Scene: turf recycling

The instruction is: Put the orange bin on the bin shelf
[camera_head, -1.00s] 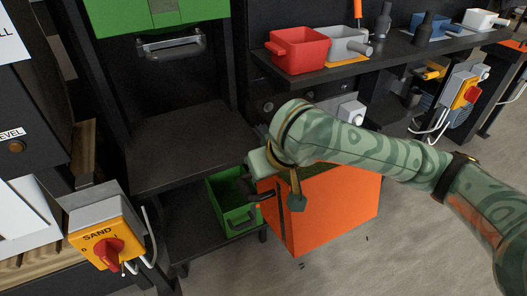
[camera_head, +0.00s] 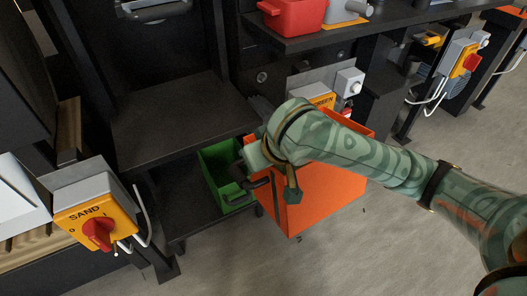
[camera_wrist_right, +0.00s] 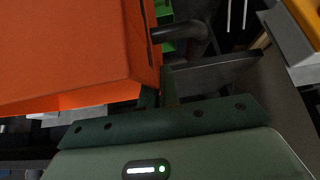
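The orange bin (camera_head: 325,198) hangs in front of and right of the black shelf unit (camera_head: 170,130), above the floor. Its black handle (camera_head: 250,188) points left toward the unit. My right gripper (camera_head: 268,172) is at the bin's left end and appears shut on it; the arm hides part of the bin's top and the exact grip. In the right wrist view the orange bin (camera_wrist_right: 70,50) fills the upper left, close against the fingers (camera_wrist_right: 160,95), with its dark handle (camera_wrist_right: 180,32) beside them. My left gripper is not in view.
A green bin (camera_head: 212,180) sits on the lower shelf, just left of the orange bin. The upper shelf board is bare. A yellow SAND switch box (camera_head: 95,222) stands at the left. A red bin (camera_head: 293,14) stands on the rack at the top.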

